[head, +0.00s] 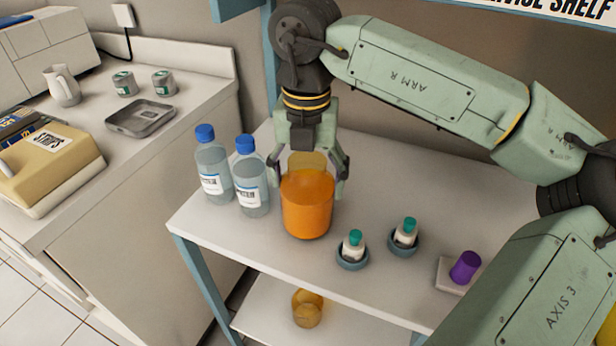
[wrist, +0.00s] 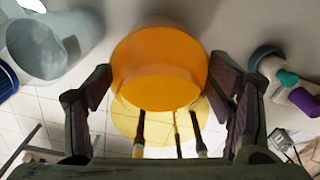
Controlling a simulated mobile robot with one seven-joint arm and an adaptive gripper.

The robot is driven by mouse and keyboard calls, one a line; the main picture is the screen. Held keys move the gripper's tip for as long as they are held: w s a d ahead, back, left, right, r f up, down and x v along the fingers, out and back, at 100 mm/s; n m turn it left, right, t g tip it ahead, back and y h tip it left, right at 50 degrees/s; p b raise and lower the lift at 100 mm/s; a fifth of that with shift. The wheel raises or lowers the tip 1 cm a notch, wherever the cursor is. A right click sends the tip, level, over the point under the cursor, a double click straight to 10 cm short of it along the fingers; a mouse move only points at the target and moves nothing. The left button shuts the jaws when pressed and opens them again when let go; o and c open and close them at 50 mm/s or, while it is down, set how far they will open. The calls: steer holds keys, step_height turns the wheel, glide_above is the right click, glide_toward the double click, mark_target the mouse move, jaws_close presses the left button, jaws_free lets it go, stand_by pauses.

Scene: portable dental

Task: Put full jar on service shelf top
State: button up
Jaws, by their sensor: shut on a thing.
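The full jar (head: 307,208) is clear amber with orange contents. It stands upright at the service shelf top (head: 400,275), left of the middle. My gripper (head: 309,180) comes down over it with one finger on each side and is shut on its upper part. In the wrist view the jar (wrist: 160,62) sits between the two fingers (wrist: 161,95). I cannot tell whether its base touches the surface.
Two blue-capped bottles (head: 212,170) (head: 250,180) stand close left of the jar. Two small teal-capped vials (head: 353,243) (head: 405,232) in round holders and a purple item (head: 465,266) are to the right. Another amber jar (head: 307,308) is on the lower shelf. A counter (head: 190,75) stands left.

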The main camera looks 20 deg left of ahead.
steer(key=shift+f, duration=0.3)
steer(key=shift+f, duration=0.2)
steer(key=o, duration=1.9)
step_height(320, 180, up, 12)
steer(key=shift+r+b, duration=0.2)
steer(key=shift+b, duration=0.25)
